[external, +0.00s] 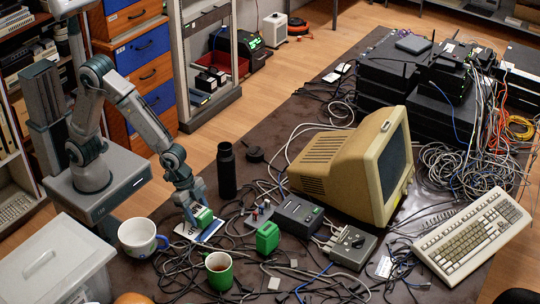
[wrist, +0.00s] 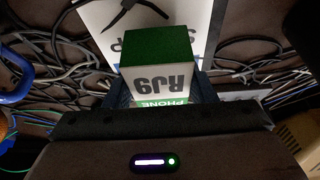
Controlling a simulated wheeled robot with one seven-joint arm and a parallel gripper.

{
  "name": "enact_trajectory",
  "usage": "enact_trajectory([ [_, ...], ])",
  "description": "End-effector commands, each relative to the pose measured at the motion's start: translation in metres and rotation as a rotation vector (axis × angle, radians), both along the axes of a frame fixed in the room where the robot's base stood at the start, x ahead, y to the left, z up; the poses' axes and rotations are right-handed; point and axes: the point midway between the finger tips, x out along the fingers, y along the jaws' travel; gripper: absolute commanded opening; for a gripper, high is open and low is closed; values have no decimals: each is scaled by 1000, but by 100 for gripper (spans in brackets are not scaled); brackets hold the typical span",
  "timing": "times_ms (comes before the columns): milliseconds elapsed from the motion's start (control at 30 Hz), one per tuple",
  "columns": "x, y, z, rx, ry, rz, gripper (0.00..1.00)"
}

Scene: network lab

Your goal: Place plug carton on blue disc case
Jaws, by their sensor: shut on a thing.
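The plug carton (wrist: 155,75), a small green and white box marked RJ9 and PHONE, is between the fingers of my gripper (wrist: 160,92). The gripper is shut on it. In the external view the carton (external: 203,217) shows green below my gripper (external: 197,209). A flat white and blue case (external: 211,232), which looks like the blue disc case, lies on the table directly at and under the carton. In the wrist view its white printed face (wrist: 98,18) shows behind the carton, partly hidden by it. I cannot tell whether carton and case touch.
Loose cables cover much of the table. A beige monitor (external: 330,165) and keyboard (external: 470,240) are to the right.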

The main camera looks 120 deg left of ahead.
Motion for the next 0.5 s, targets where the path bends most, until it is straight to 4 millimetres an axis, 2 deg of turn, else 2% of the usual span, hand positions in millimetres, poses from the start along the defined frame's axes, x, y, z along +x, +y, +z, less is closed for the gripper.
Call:
enact_trajectory([
  [33,0,0,-10,-1,3,1,26],
  [100,0,0,-16,0,2,0,26],
  [467,0,0,-21,0,-1,0,26],
  [500,0,0,-20,0,0,-1,56],
])
